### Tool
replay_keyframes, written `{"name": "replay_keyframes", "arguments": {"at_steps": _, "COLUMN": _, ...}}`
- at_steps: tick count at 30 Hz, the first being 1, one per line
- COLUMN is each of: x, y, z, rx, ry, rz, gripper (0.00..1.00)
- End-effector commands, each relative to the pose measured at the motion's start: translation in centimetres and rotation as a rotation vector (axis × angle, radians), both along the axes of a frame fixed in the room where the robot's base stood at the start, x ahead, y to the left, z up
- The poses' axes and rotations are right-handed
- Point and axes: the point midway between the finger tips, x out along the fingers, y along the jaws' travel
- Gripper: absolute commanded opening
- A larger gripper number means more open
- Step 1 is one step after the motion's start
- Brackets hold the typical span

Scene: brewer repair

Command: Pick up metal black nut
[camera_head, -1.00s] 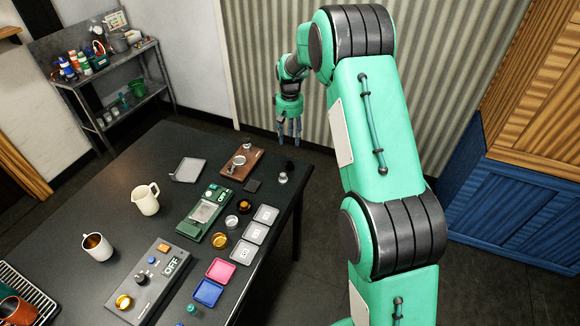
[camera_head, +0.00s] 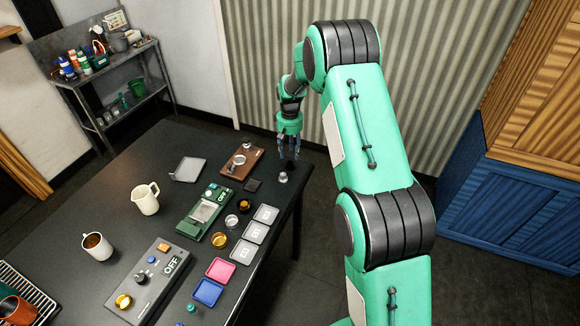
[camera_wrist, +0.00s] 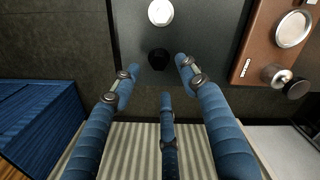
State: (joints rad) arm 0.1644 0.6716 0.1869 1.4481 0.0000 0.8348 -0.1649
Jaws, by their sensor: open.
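The metal black nut (camera_wrist: 158,58) appears as a small dark round piece near the edge of the dark table (camera_wrist: 205,45) in the wrist view. In the head view the nut (camera_head: 289,167) is small and dark, at the table's far right corner. My gripper (camera_head: 289,154) is just above it, pointing down. In the wrist view its three blue fingers (camera_wrist: 160,85) are spread, with nothing between them. The nut lies a little beyond the fingertips, apart from them as far as I can tell. Its fine shape is too dark to read.
A silver round piece (camera_wrist: 160,12) stands close beside the nut. A brown wooden board (camera_wrist: 272,40) with metal parts is to the right in the wrist view. A green scale (camera_head: 206,211) and several grey trays are farther off. The corrugated wall (camera_head: 270,80) stands behind the table.

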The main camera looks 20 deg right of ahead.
Motion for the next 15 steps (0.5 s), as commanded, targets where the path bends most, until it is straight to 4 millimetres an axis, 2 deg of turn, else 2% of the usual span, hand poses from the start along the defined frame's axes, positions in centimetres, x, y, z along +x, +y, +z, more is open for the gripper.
{"name": "replay_keyframes", "arguments": {"at_steps": 15, "x": -0.06, "y": 0.0, "z": -0.77, "rx": 0.0, "ry": 0.001, "rz": 0.0, "gripper": 0.44}}
